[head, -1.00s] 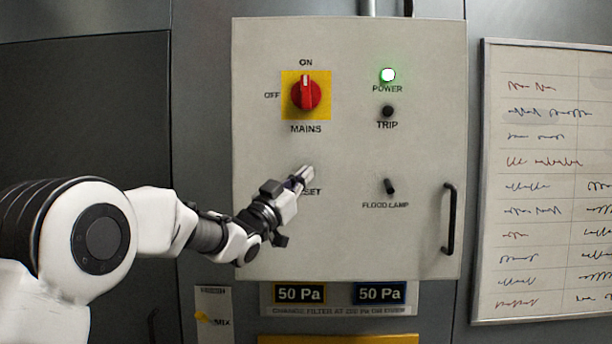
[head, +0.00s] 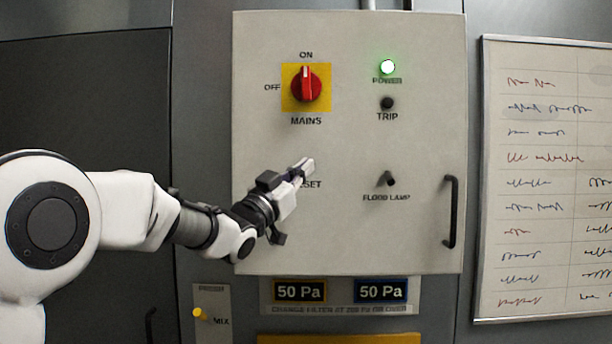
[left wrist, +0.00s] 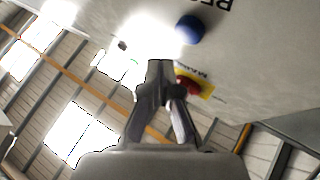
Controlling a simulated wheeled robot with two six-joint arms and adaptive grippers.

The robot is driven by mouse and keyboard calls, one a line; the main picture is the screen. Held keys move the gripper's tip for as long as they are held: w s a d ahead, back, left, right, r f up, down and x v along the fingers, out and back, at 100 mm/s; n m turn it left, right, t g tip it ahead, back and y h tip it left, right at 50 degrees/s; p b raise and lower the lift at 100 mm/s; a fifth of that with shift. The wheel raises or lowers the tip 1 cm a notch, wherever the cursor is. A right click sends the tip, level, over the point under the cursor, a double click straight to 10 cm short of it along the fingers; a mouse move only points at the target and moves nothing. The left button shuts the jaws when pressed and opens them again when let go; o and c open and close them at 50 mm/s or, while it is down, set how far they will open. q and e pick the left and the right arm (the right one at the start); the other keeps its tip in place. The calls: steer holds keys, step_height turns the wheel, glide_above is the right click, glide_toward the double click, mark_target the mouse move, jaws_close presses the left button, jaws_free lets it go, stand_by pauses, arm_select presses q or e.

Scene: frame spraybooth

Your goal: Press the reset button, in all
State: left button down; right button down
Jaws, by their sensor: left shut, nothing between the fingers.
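The reset button is the blue round button (left wrist: 190,29) in the left wrist view, on the pale panel face near upside-down lettering. In the head view it is hidden, or nearly so, behind my left gripper (head: 308,165), above the partly covered RESET label (head: 312,184). My left gripper is shut and empty, its fingertips in front of the panel. In the left wrist view its fingertips (left wrist: 160,66) appear below and left of the blue button, apart from it in the picture. I cannot tell the exact gap to the panel. My right gripper is not in view.
On the control panel (head: 345,235) are the red mains switch (head: 306,84), pointing to ON, a lit green power lamp (head: 387,67), a dark trip lamp (head: 387,103) and the flood lamp toggle (head: 388,179). A black handle (head: 450,212) sticks out at right.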

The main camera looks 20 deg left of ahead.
arm_select(q)
steer(key=s, duration=0.1)
steer(key=s+b, duration=0.1)
steer(key=shift+s+d, duration=0.4)
stand_by(0.4)
